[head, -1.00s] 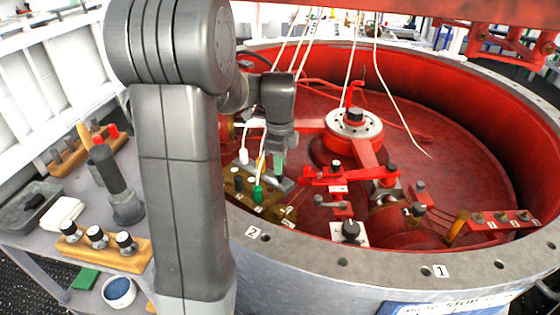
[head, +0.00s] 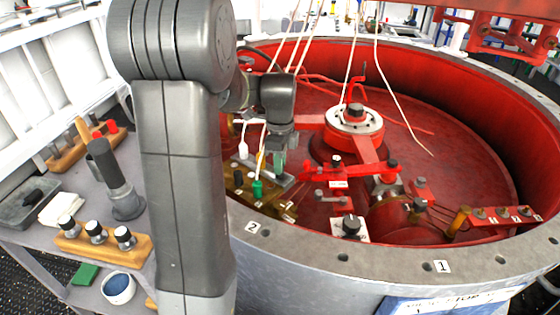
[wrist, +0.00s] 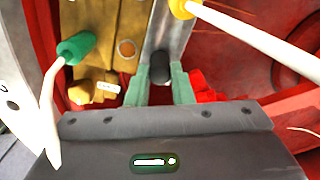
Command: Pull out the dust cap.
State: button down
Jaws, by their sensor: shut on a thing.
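The dust cap (wrist: 160,69) is a dark, rounded piece in the wrist view, between the green fingertips of my gripper (wrist: 160,88). My gripper is shut on it, over a grey metal strip (wrist: 166,30) beside a brass block (wrist: 100,25). I cannot tell whether the cap is still seated. In the head view my gripper (head: 279,160) is over the brass block, near the drum's left inner side. The cap is hidden there.
A green plug (wrist: 76,47) with a white cable is left of my fingers. A yellow-ended white cable (wrist: 184,8) passes to the right. The drum's grey rim (head: 340,257) is in front.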

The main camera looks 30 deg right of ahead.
jog(key=c, duration=1.2)
grip_release()
notch_tip(320, 180, up, 14)
jog(key=shift+f+p, duration=0.1)
jog(key=shift+p, duration=0.9)
jog(key=shift+f, duration=0.1)
notch_tip(320, 180, down, 14)
jog(key=shift+r+b, duration=0.1)
jog(key=shift+b, duration=0.9)
jog(key=shift+r, duration=0.1)
